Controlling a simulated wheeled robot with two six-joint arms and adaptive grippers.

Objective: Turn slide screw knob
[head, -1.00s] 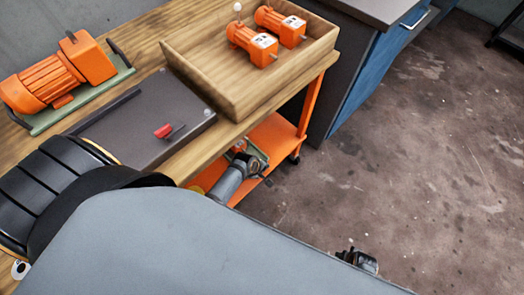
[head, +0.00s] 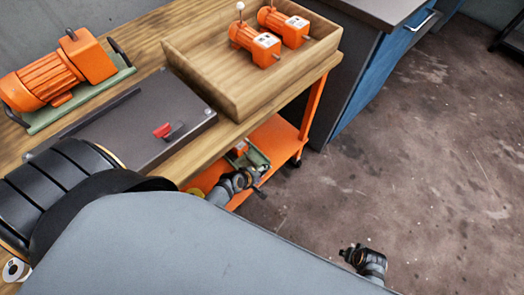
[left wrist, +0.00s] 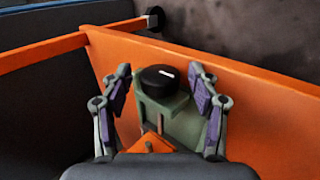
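A round black knob (left wrist: 158,80) with a white mark sits on a green bracket (left wrist: 182,122) in the left wrist view. My left gripper (left wrist: 163,85) is open. Its two purple-padded fingers stand on either side of the knob, with visible gaps. In the head view the green part (head: 257,157) is on the cart's lower orange shelf, and my left gripper (head: 257,188) is small and partly hidden beside it. I cannot make out the knob there. My right gripper (head: 347,252) is over the floor at the bottom right; its finger state is unclear.
The orange lower shelf (head: 275,138) lies under the wooden bench top (head: 150,45). On top are an orange motor (head: 55,80), a dark plate (head: 120,130) with a red switch (head: 162,130), and a wooden tray (head: 205,80) with orange motors. A blue cabinet (head: 375,75) stands behind.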

